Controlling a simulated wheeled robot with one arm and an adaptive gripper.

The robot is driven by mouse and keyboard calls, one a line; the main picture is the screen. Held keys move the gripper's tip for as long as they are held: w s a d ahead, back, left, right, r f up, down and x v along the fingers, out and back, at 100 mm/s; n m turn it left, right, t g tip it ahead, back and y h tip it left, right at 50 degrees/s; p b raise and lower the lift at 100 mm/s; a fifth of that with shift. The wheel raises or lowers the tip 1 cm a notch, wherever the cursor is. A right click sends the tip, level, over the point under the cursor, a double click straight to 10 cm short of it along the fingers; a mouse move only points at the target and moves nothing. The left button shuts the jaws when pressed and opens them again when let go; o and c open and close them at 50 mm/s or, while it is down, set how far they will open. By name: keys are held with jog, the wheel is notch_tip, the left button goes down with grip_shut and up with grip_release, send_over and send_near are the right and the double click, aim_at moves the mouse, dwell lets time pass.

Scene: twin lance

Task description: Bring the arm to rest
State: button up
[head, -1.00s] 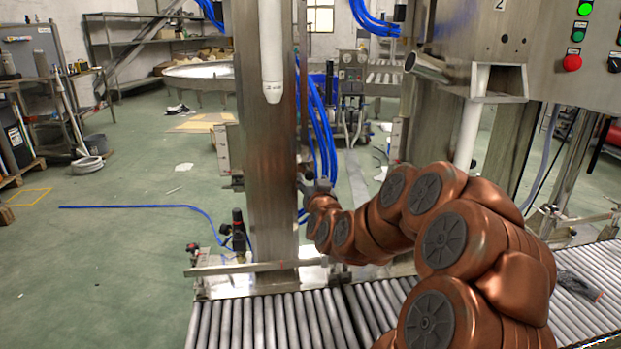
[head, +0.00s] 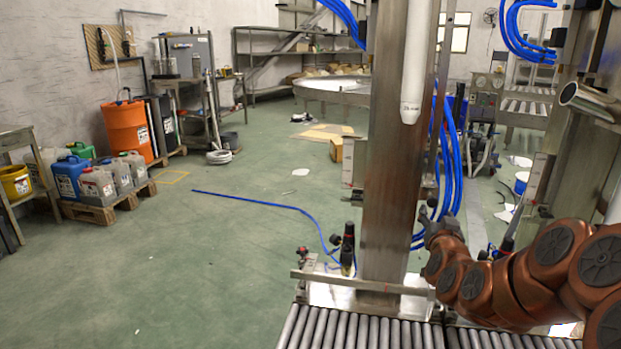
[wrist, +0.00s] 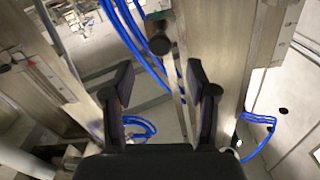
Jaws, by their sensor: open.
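My copper-coloured arm reaches in from the lower right in the head view. My gripper (head: 432,218) is at its far end, just right of the steel column (head: 398,150) and close to it in the picture. In the wrist view my gripper (wrist: 164,92) shows its two dark fingers spread apart with nothing between them. Blue hoses and steel posts show beyond the fingers. I cannot tell whether the gripper touches the column or the hoses.
A roller conveyor (head: 350,329) runs along the front, below my arm. A white lance (head: 416,60) hangs before the column. Blue hoses (head: 452,165) hang beside it. Open green floor (head: 230,240) lies left, with an orange drum (head: 127,129) and canisters (head: 98,185) beyond.

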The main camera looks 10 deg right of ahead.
jog(key=s+a+r+n+g+y+p, duration=0.3)
jog(key=s+a+g+y+p, duration=0.15)
jog(key=a+p, duration=0.5)
jog(key=s+a+r+n+g+y+p, duration=0.4)
jog(key=a+p, duration=0.3)
jog(key=a, duration=0.5)
jog(key=s+a+r+g+p, duration=0.2)
jog(key=s+r+g+p, duration=0.1)
jog(key=s, duration=0.7)
jog(key=s+a+r+g+p, duration=0.2)
jog(key=s+r+p, duration=0.3)
jog(key=s, duration=0.5)
jog(key=s+a+r+g+p, duration=0.2)
jog(key=s+r+g+p, duration=0.2)
jog(key=s+p, duration=0.3)
jog(key=s, duration=0.3)
jog(key=shift+s+r+h, duration=0.2)
jog(key=shift+s+h, duration=0.1)
jog(key=shift+h, duration=0.05)
jog(key=shift+g, duration=0.25)
